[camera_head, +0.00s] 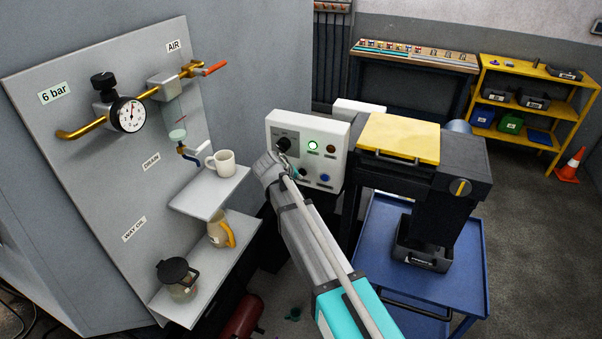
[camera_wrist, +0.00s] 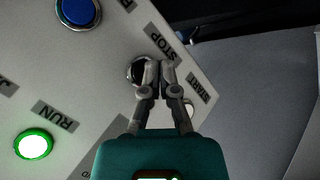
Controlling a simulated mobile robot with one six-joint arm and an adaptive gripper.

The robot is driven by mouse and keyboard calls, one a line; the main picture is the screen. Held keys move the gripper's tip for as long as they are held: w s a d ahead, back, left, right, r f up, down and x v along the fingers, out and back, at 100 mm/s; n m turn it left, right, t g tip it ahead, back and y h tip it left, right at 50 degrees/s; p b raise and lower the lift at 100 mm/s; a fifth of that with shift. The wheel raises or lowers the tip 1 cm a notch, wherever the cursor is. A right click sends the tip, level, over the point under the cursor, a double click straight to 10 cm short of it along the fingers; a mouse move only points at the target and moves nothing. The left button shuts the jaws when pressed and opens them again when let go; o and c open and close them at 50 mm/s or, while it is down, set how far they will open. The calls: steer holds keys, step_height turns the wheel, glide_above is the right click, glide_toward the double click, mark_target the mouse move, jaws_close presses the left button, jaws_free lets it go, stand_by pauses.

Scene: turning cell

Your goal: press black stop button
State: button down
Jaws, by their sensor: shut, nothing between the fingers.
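The control panel (camera_head: 339,131) is a white box in the head view; its face (camera_wrist: 100,75) fills much of the wrist view. The black stop button (camera_wrist: 137,72) sits beside the STOP label (camera_wrist: 162,42), partly covered by a fingertip. My gripper (camera_wrist: 160,68) has its fingers together and empty, with the tips over the button's edge. I cannot tell whether they touch it. In the head view my wrist and gripper (camera_head: 294,172) are in front of the panel's lower left, and the fingertips are hard to make out.
A blue button (camera_wrist: 78,12) and a lit green RUN lamp (camera_wrist: 33,145) share the panel. A shelf with a mug (camera_head: 222,163) stands left; a blue cart (camera_head: 378,250) stands right.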

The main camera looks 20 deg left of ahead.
steer(key=shift+w+d, duration=0.1)
steer(key=shift+w, duration=0.7)
stand_by(1.0)
steer(key=shift+s, duration=0.1)
stand_by(0.4)
steer(key=shift+s, duration=0.7)
steer(key=shift+s+a, duration=0.15)
steer(key=shift+s, duration=1.1)
steer(key=shift+s+a, duration=0.1)
steer(key=shift+s, duration=1.15)
steer(key=shift+d, duration=0.1)
steer(key=d+f+m+g, duration=0.2)
steer(key=d+m+g, duration=0.1)
steer(key=d, duration=1.2)
steer(key=s+d+f+m+g, duration=0.1)
steer(key=s+d+m+g, duration=0.1)
steer(key=s+d, duration=0.3)
steer(key=s+d+f+m+g+y, duration=0.1)
steer(key=s+d, duration=0.4)
steer(key=d, duration=0.9)
steer(key=s+d+f+m+g+y, duration=0.1)
steer(key=s+d+m+g, duration=0.1)
steer(key=d, duration=0.7)
steer(key=s+m, duration=0.1)
steer(key=s, duration=0.1)
steer(key=shift+s+d+f+g, duration=0.15)
steer(key=shift+s+f+g, duration=0.15)
steer(key=shift+s, duration=0.1)
